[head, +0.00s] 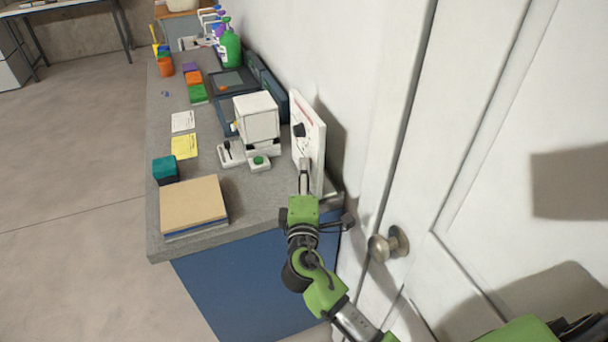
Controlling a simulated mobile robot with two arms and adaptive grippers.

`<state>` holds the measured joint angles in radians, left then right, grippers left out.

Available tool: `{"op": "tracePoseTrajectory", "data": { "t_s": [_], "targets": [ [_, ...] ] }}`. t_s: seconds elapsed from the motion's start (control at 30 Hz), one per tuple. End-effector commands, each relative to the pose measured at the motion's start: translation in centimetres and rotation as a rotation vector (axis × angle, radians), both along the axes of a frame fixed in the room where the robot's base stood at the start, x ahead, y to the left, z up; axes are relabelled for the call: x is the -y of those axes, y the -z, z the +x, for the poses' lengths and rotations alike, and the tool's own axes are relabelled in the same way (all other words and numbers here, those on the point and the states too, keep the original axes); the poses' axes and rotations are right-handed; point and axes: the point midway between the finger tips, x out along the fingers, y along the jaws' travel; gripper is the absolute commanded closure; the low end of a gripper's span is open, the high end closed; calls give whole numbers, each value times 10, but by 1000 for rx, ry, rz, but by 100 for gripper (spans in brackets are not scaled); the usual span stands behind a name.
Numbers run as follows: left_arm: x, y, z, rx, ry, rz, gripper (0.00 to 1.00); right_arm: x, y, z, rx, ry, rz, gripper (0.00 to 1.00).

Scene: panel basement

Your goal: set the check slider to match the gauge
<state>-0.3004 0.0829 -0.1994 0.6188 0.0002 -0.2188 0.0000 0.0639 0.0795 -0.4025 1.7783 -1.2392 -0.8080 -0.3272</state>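A white upright panel (312,146) stands at the right side of the counter, seen nearly edge-on. A black knob or slider handle (299,130) sticks out of its face, with a thin red mark above it. I cannot read any gauge or scale at this angle. My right gripper (305,166) is at the lower near part of the panel, below the black knob and apart from it. Its fingers look close together, but I cannot tell whether they are shut or touch the panel. My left gripper is not in view.
Left of the panel are a white boxy device (256,118), a small base with a green button (259,161) and a white plate with a black lever (227,152). A tan book (192,204) lies at the counter's near edge. A white door with a knob (388,245) is at right.

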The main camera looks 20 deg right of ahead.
Motion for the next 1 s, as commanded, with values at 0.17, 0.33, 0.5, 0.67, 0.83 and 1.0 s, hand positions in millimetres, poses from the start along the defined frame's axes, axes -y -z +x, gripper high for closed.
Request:
{"op": "tracePoseTrajectory", "data": {
  "t_s": [0.17, 0.33, 0.5, 0.67, 0.83, 1.0],
  "targets": [
    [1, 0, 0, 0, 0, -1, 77, -7, 1, -18, -2, 0, 2, 71],
    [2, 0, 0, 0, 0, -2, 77, -20, 2, -52, -3, -1, 2, 71],
    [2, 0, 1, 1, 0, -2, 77, -32, 1, -85, -3, 0, 2, 71],
    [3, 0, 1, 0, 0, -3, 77, -39, 1, -105, -2, 0, 1, 71],
    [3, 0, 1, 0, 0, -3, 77, -42, 0, -113, -1, 0, 0, 71],
    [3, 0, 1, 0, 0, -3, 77, -42, 0, -113, 0, 0, 0, 71]
  ]
}}
